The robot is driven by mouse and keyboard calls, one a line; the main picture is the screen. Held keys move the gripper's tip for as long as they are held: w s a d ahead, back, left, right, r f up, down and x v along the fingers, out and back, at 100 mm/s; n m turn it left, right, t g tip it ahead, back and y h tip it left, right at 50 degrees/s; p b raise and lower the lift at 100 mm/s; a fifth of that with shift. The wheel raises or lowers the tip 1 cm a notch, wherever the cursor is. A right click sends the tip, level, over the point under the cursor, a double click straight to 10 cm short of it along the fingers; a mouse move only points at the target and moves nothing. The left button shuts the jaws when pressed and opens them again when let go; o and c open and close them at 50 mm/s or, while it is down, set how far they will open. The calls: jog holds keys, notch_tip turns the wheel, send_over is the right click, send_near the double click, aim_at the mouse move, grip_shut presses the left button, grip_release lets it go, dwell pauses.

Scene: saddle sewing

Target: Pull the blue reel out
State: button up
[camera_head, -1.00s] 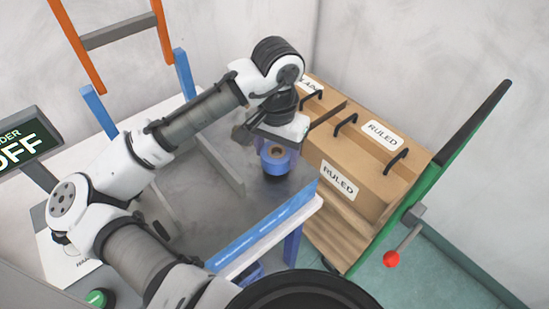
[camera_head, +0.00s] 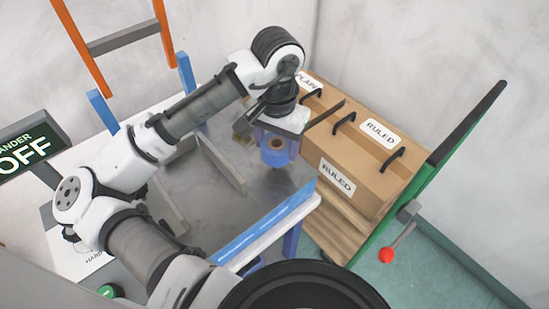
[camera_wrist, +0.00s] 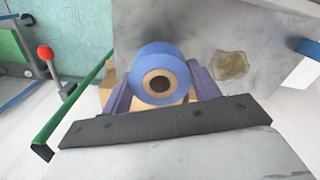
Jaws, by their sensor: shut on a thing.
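The blue reel (camera_head: 275,149) is a short blue cylinder with a tan core and a dark centre hole. My gripper (camera_head: 277,152) is shut on it, with a finger on each side, above the grey metal table top (camera_head: 215,195). In the wrist view the reel (camera_wrist: 158,62) sits between the two purple fingers of my gripper (camera_wrist: 160,85), its core end facing the camera. Whether its underside touches anything is hard to tell.
Wooden drawer boxes (camera_head: 352,165) labelled PLAIN and RULED stand right of the reel. A blue-edged rail (camera_head: 265,225) borders the table's front. A grey bar (camera_head: 220,163) lies left of the reel. A red-knobbed lever (camera_head: 387,255) is at right.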

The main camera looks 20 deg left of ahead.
jog(key=shift+r+p, duration=0.6)
jog(key=shift+r, duration=0.1)
jog(key=shift+r, duration=0.1)
notch_tip(320, 180, up, 4)
jog(key=p, duration=0.4)
